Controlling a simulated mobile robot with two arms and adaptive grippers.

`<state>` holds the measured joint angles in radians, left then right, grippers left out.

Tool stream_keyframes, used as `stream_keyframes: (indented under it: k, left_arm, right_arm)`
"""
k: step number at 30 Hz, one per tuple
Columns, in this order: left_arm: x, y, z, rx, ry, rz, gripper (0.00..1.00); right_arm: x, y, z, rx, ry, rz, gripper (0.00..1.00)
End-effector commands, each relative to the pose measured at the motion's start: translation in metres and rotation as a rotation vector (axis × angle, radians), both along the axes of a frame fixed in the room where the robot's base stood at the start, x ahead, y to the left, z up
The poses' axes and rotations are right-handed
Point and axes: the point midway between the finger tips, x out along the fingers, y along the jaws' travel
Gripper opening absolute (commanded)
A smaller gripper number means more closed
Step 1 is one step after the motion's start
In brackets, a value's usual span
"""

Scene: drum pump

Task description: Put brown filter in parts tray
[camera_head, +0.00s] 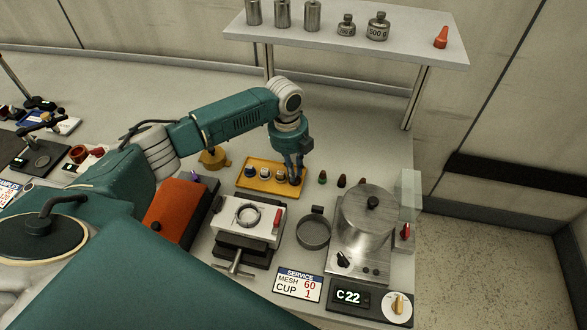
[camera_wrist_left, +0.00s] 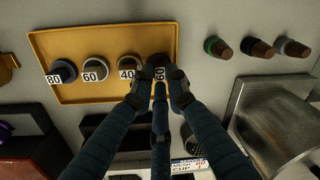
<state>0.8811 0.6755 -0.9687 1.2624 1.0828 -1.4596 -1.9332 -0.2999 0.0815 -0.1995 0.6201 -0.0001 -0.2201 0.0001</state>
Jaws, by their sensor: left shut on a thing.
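The yellow parts tray (camera_head: 252,187) lies on the bench in the head view and fills the upper left of the left wrist view (camera_wrist_left: 100,98). Filters labelled 80 (camera_wrist_left: 62,72), 60 (camera_wrist_left: 95,69) and 40 (camera_wrist_left: 130,67) stand in it in a row. My left gripper (camera_head: 297,178) points down over the tray's right end. My right gripper is out of view.
Several small dark-bodied plugs (camera_head: 342,181) stand right of the tray. A vise (camera_head: 249,219) holding a ring, a sieve ring (camera_head: 314,231) and a metal drum pump (camera_head: 365,218) are nearer. A raised shelf (camera_head: 340,42) with weights is behind.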

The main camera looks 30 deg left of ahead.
Motion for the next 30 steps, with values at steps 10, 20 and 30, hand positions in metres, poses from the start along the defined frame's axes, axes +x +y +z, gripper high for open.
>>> stream_keyframes:
  k: [10, 20, 30]
  left_arm:
    - [0.0001, -0.0002, -0.0001, 0.0, 0.0, 0.0, 0.0]
    - [0.0002, -0.0002, -0.0023, 0.0, 0.0, 0.0, 0.0]
    - [0.0002, -0.0003, -0.0023, 0.0, 0.0, 0.0, 0.18]
  right_arm:
    - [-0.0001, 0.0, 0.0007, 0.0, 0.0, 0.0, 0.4]
    - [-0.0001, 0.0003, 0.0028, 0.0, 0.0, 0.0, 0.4]
    - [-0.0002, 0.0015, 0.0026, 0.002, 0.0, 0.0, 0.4]
